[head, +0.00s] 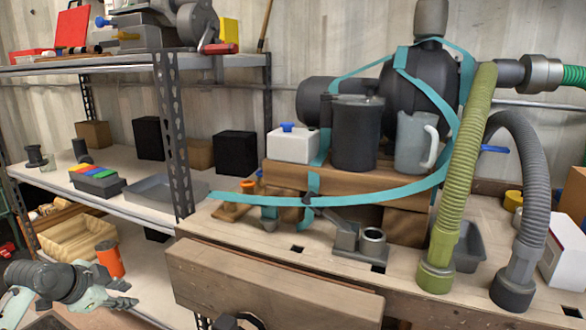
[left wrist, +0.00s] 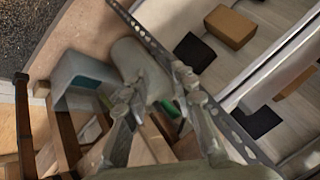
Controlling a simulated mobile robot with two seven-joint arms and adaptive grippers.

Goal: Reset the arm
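My left gripper (head: 122,294) is at the lower left of the head view, in front of the lower part of the shelf rack. Its fingers point right, and it is near an orange cylinder (head: 109,259). In the left wrist view my left gripper (left wrist: 153,82) has its two fingers spread, with nothing held between them. A grey-green cylindrical thing (left wrist: 138,62) shows behind the fingers. My right gripper is not seen in either view.
A metal shelf rack (head: 166,110) stands at the left, with a cream basket (head: 82,240) low down. A wooden workbench (head: 275,290) fills the centre and right. It carries a strapped machine (head: 355,130), a green hose (head: 462,170) and a grey hose (head: 531,190).

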